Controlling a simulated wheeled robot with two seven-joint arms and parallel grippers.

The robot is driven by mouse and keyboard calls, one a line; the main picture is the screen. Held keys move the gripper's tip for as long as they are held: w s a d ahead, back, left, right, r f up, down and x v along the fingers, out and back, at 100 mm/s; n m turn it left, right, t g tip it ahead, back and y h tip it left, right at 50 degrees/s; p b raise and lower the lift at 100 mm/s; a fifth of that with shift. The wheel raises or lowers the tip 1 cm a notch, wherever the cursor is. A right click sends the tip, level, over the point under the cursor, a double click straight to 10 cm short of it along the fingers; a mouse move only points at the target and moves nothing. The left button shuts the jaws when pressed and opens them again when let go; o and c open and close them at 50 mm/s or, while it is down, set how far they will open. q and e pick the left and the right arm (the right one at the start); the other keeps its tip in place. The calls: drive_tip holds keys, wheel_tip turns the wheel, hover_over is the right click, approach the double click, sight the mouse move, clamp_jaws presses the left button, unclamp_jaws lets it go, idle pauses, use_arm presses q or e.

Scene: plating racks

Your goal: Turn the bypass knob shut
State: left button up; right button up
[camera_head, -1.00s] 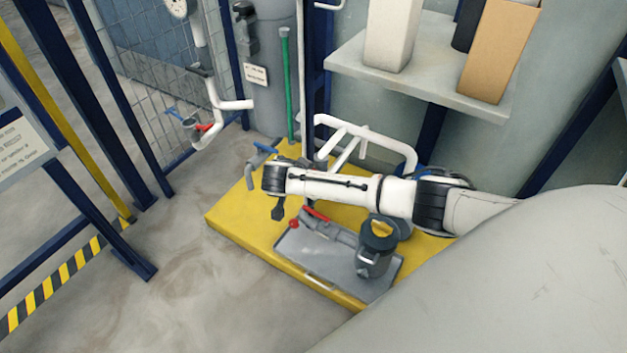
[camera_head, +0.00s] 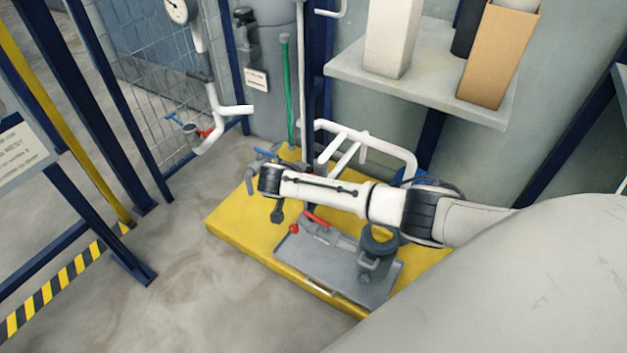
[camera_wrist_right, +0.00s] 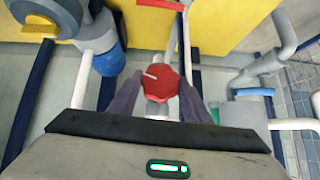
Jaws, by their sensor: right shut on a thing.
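A red faceted knob (camera_wrist_right: 160,82) with a white mark line sits in the middle of the right wrist view. The mark points toward the upper left of that view. My right gripper (camera_wrist_right: 158,96) has its two dark fingers on either side of the knob and is shut on it. In the head view, my right arm reaches in from the right over the yellow base (camera_head: 235,226), and its wrist hides the knob. My left gripper is in neither view.
A white pipe frame (camera_head: 365,138) stands behind my arm. A grey plate (camera_head: 325,262) with a red-handled part (camera_head: 316,218) lies in front. A shelf (camera_head: 440,90) with boxes stands above.

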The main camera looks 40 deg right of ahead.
drive_tip(key=shift+a, duration=0.15)
drive_tip(key=shift+f+g, duration=0.15)
drive_tip(key=shift+g, duration=0.35)
drive_tip(key=shift+w+n+g+h+b, duration=0.1)
drive_tip(key=shift+n+g+h+b, duration=0.25)
drive_tip(key=shift+b, duration=0.2)
drive_tip(key=shift+f+b, duration=0.15)
drive_tip(key=shift+b, duration=0.25)
drive_tip(key=shift+n+g+h+b, duration=0.4)
drive_tip(key=shift+g+b, duration=0.25)
drive_tip(key=shift+b, duration=0.35)
drive_tip(key=shift+n+g+h+b, duration=0.3)
drive_tip(key=shift+g+b, duration=0.2)
drive_tip(key=shift+b, duration=0.75)
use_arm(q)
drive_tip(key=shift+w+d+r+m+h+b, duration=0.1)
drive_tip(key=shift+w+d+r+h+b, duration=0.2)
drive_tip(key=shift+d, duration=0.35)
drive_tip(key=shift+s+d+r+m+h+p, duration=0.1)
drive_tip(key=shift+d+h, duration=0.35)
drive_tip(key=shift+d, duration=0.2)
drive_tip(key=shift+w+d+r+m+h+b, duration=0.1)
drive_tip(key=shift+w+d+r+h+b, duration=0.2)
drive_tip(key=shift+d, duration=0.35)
use_arm(e)
drive_tip(key=shift+r+n, duration=0.2)
drive_tip(key=shift+n, duration=0.05)
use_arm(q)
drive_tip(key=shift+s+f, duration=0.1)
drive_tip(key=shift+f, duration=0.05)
